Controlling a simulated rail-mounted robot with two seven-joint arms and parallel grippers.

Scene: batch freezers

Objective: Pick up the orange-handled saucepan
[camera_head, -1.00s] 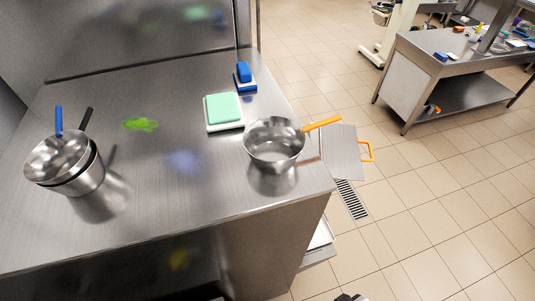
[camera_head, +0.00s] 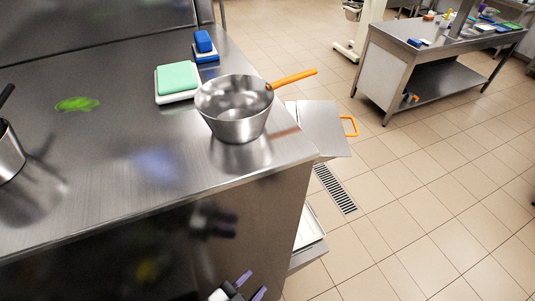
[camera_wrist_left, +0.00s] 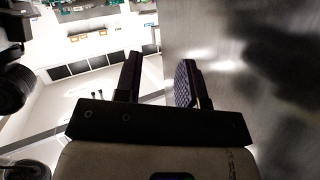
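The saucepan with the orange handle (camera_head: 236,112) stands upright and empty on the steel counter (camera_head: 110,175), near its right edge. Its handle points right and slightly up, out past the edge. My left gripper (camera_head: 255,282) is at the bottom of the head view, below the counter's front edge and well short of the pan. Its two purple-padded fingers are apart with nothing between them. The open fingers also show in the left wrist view (camera_wrist_left: 159,82), beside a steel panel. The pan is not seen there. My right gripper is not in view.
Another pan (camera_head: 8,155) is cut off at the left. A steel lid-like panel with an orange handle (camera_head: 321,128) sticks out right of the counter.

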